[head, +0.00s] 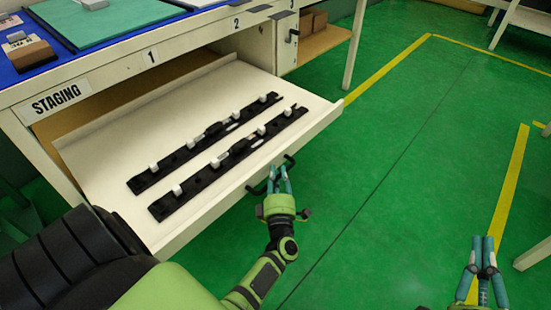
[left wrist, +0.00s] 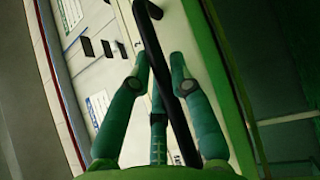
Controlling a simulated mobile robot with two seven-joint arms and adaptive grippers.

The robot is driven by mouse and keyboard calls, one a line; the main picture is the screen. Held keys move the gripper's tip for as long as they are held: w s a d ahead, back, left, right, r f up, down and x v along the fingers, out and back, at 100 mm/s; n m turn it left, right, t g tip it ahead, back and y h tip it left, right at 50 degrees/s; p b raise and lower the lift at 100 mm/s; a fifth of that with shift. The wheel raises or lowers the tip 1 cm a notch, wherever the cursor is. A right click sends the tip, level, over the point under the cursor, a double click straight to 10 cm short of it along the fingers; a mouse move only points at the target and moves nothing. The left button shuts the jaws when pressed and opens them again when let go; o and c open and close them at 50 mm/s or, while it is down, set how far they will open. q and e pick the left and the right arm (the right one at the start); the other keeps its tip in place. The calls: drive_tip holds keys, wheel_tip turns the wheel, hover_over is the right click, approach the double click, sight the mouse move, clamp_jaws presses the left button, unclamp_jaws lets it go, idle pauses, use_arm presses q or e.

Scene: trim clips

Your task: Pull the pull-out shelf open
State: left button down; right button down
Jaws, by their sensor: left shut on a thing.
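The pull-out shelf (head: 110,160) is a cream tray sticking far out from under the STAGING bench. Two black trim strips with white clips (head: 205,144) (head: 230,161) lie on it. Its black handle (head: 289,161) is on the front face and also shows as a dark bar in the left wrist view (left wrist: 152,45). My left gripper (head: 279,176) is shut on this handle, its teal fingers on either side of the bar. Part of the handle is hidden by the fingers. My right gripper (head: 483,243) is over the floor at lower right, away from the shelf; its finger gap is unclear.
The bench top (head: 75,75) above the shelf carries a blue mat, a green board and small blocks. A side compartment (head: 318,42) with brown boxes stands beyond the shelf. The green floor (head: 400,150) with yellow lines is clear in front and to the right.

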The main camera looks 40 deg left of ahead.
use_arm(q)
drive_tip(key=shift+d+f, duration=0.1)
drive_tip(key=shift+d, duration=0.25)
drive_tip(key=shift+d, duration=0.1)
drive_tip(key=c, duration=1.4)
unclamp_jaws()
drive_tip(key=shift+s, duration=0.1)
drive_tip(key=shift+s+d, duration=0.25)
drive_tip(key=shift+s, duration=0.05)
drive_tip(key=v, duration=0.7)
drive_tip(key=shift+s+d, duration=0.1)
drive_tip(key=shift+d, duration=0.05)
drive_tip(key=shift+f, duration=0.1)
